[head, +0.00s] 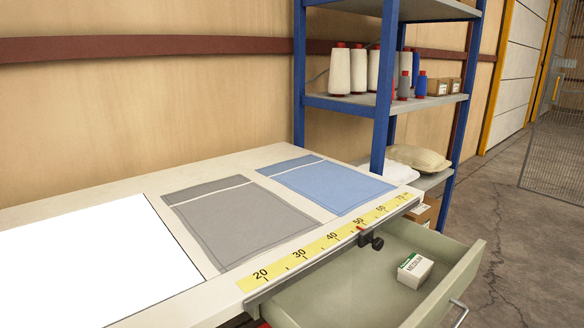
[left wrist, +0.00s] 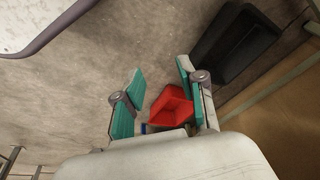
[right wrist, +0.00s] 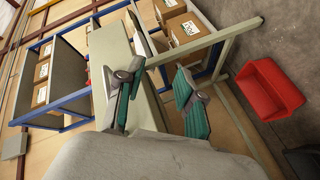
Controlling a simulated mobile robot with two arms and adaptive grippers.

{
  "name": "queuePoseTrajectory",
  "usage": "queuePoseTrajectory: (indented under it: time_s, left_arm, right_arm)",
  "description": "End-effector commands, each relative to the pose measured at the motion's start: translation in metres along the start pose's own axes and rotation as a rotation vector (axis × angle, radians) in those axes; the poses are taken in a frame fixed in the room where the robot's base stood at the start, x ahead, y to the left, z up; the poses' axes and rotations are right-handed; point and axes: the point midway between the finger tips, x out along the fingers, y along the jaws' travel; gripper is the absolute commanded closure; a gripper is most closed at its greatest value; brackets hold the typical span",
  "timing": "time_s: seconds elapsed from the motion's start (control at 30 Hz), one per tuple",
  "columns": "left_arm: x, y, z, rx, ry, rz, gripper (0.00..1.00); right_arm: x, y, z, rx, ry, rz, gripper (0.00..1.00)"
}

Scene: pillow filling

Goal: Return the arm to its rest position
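My left gripper (left wrist: 158,95) shows in the left wrist view with its two green-padded fingers apart and nothing between them. A red bin (left wrist: 171,106) on the floor shows beyond the fingers. My right gripper (right wrist: 158,92) shows in the right wrist view, also with its fingers apart and empty. A pale green table edge or drawer side and a wooden panel lie behind its fingers. Neither gripper shows in the head view.
In the head view, a grey cover (head: 235,215) and a blue cover (head: 328,184) lie flat on the table, beside a yellow ruler (head: 325,242). The drawer (head: 345,290) stands open with a small white box (head: 414,271) inside. A blue shelf (head: 337,103) holds thread cones.

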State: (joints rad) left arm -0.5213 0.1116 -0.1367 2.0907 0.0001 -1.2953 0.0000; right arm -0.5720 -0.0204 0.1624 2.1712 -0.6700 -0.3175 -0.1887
Motion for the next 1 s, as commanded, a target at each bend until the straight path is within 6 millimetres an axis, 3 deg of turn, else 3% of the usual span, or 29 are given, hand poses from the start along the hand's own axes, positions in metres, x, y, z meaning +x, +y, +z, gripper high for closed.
queuePoseTrajectory:
  time_s: [0.1, 0.2, 0.4, 0.63, 1.0]
  left_arm:
    - [0.0, 0.0, 0.0, 0.0, 0.0, 0.0, 0.6]
    - [0.0, 0.0, 0.0, 0.0, 0.0, 0.0, 0.6]
    - [0.0, 0.0, 0.0, 0.0, 0.0, 0.0, 0.6]
    - [0.0, 0.0, 0.0, 0.0, 0.0, 0.0, 0.6]
    - [0.045, 0.003, 0.032, 0.008, -0.054, 0.007, 0.6]
  right_arm:
    - [-0.007, -0.066, 0.024, 0.217, -0.213, -0.218, 0.63]
    - [-0.026, -0.112, 0.036, 0.322, -0.361, -0.377, 0.63]
    - [-0.07, -0.175, 0.047, 0.414, -0.579, -0.62, 0.63]
    - [-0.127, -0.221, 0.051, 0.435, -0.787, -0.854, 0.63]
    - [-0.13, -0.258, 0.089, 0.412, -0.821, -0.863, 0.63]
